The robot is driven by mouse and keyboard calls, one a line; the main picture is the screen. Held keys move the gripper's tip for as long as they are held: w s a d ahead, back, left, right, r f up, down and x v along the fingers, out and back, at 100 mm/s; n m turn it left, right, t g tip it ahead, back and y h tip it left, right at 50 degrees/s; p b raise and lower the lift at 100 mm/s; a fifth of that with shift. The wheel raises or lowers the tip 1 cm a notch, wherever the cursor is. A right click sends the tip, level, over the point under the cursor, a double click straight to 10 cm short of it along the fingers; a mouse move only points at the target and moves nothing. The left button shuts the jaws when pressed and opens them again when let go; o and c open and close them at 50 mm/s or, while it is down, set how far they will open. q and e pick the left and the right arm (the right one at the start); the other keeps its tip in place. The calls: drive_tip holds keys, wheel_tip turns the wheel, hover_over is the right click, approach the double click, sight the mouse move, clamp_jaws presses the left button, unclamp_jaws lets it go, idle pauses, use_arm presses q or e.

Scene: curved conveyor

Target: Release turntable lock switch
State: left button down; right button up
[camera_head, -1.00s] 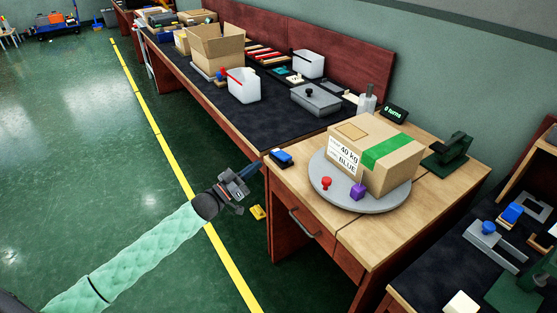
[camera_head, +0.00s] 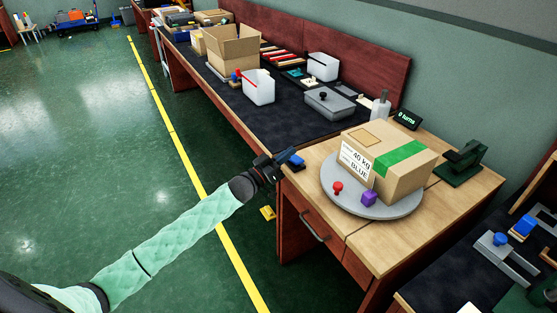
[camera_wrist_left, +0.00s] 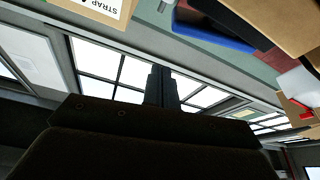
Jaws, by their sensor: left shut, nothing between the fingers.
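The turntable (camera_head: 385,211) is a round grey disc on the wooden table, carrying a cardboard box. A small blue switch on a dark base (camera_head: 297,163) sits at the table's left corner; I cannot tell for certain that it is the lock switch. My left gripper (camera_head: 289,154) is shut and empty, right at this blue switch and partly covering it. Whether it touches the switch cannot be told. In the left wrist view, the shut fingers (camera_wrist_left: 161,86) show against bright windows. My right gripper is not in view.
The cardboard box (camera_head: 402,178) has a green stripe and a "40 kg BLUE" label. A display (camera_head: 406,118) reads "0 turns". A dark green device (camera_head: 461,163) stands at the right. Floor on the left is clear.

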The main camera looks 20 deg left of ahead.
sight(293, 158)
use_arm(q)
drive_tip(key=shift+w+d+r, duration=0.3)
drive_tip(key=shift+w+d, duration=0.05)
drive_tip(key=shift+w, duration=0.15)
drive_tip(key=shift+s+d+f, duration=0.1)
drive_tip(key=shift+f, duration=0.5)
drive_tip(key=shift+s+d+f, duration=0.1)
drive_tip(key=shift+f, duration=0.45)
drive_tip(key=shift+s+f, duration=0.1)
drive_tip(key=shift+f, duration=0.55)
drive_tip(key=shift+d+f, duration=0.1)
drive_tip(key=shift+f, duration=0.15)
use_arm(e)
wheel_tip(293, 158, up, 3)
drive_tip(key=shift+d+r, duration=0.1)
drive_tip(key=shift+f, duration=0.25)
